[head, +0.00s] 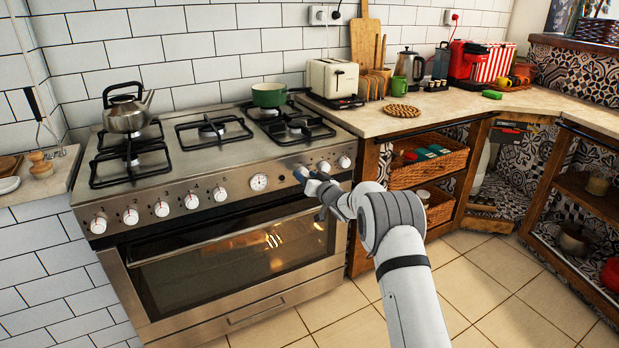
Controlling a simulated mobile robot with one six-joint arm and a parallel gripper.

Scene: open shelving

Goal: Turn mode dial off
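The stove's front panel (240,190) carries a row of dials. Two more dials, one (324,167) and another (344,162), are at the right end. Markings are too small to read, so I cannot tell which is the mode dial or its setting. My gripper is at the panel, its tips against or just in front of the partly covered dial. Whether its fingers are open or closed on the dial is unclear.
The oven door (240,270) with its long handle is below the panel, and light shows in its window. A kettle (127,110) and a green pan (269,94) stand on the hob. A wooden counter unit with a basket (428,166) is to the right. The tiled floor is clear.

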